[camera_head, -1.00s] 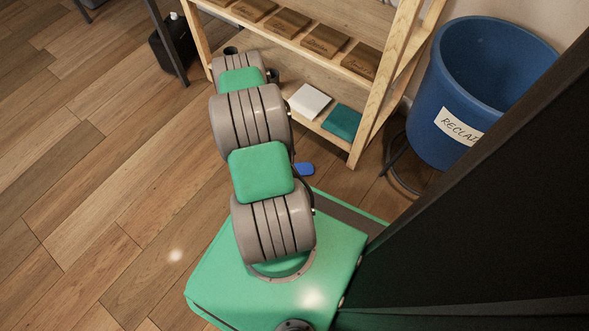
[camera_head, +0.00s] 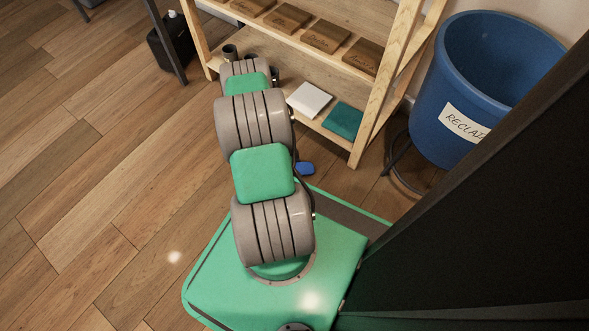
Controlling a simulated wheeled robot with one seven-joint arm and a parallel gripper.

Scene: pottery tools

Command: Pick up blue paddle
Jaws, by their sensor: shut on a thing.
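A small, flat blue thing (camera_head: 305,168) lies on the floor between my base and the shelf. My arm partly covers it, and I cannot tell if it is the blue paddle. No other paddle shape shows. My arm reaches away from me toward the lower part of the wooden shelf. My gripper is out of sight beyond the arm's far links, so what it holds cannot be seen.
The wooden shelf (camera_head: 378,98) holds several brown blocks (camera_head: 325,33) above, and a white tile (camera_head: 310,99), a teal tile (camera_head: 343,121) and dark cups (camera_head: 229,50) below. A blue reclaim bin (camera_head: 440,113) stands right. Wood floor at left is open.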

